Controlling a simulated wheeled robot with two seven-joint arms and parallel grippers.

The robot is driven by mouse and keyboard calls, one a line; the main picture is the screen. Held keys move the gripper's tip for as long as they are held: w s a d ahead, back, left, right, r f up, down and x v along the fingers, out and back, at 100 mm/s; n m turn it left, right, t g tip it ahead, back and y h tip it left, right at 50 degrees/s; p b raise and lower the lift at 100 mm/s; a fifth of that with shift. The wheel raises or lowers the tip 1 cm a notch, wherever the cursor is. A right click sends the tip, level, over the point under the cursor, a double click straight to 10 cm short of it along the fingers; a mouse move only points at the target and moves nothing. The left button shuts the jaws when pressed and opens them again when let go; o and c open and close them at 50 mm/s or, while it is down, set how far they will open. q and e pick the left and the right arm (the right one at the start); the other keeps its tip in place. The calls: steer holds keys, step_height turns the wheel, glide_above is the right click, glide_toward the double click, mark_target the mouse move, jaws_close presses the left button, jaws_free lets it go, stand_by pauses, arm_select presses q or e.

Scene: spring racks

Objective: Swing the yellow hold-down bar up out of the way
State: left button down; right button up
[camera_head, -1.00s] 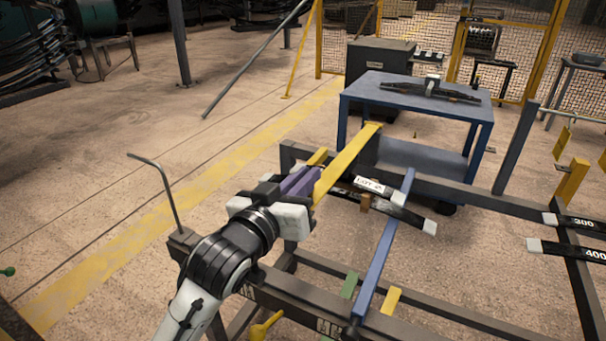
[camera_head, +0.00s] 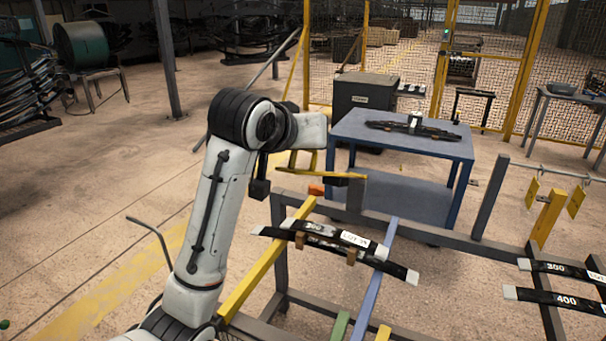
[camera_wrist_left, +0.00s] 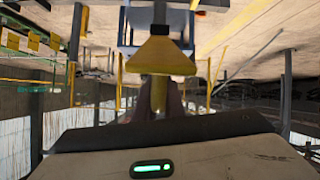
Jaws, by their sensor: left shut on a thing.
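My left gripper (camera_head: 308,134) is raised above the far left part of the rack. Its fingers are mostly hidden behind the white hand in the head view. In the left wrist view the gripper (camera_wrist_left: 158,103) is shut around a yellow shaft that widens into a block, part of the yellow hold-down bar (camera_wrist_left: 160,58). In the head view, a yellow bar piece (camera_head: 322,176) shows just below the hand, running roughly sideways. The dark leaf springs (camera_head: 325,236) with white labels lie across the rack, with no bar over them. My right gripper is not in view.
The dark rack frame (camera_head: 420,225) has yellow and blue rails. More springs (camera_head: 560,268) lie at the right. A blue table (camera_head: 400,140) with a spring on it stands behind. A bent grey rod (camera_head: 150,225) rises at the left, beside open floor.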

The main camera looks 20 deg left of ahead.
arm_select(q)
steer(key=w+r+g, duration=0.1)
steer(key=w+r, duration=0.2)
steer(key=r, duration=0.2)
steer(key=shift+w+d+g, duration=0.3)
steer(key=shift+w, duration=0.1)
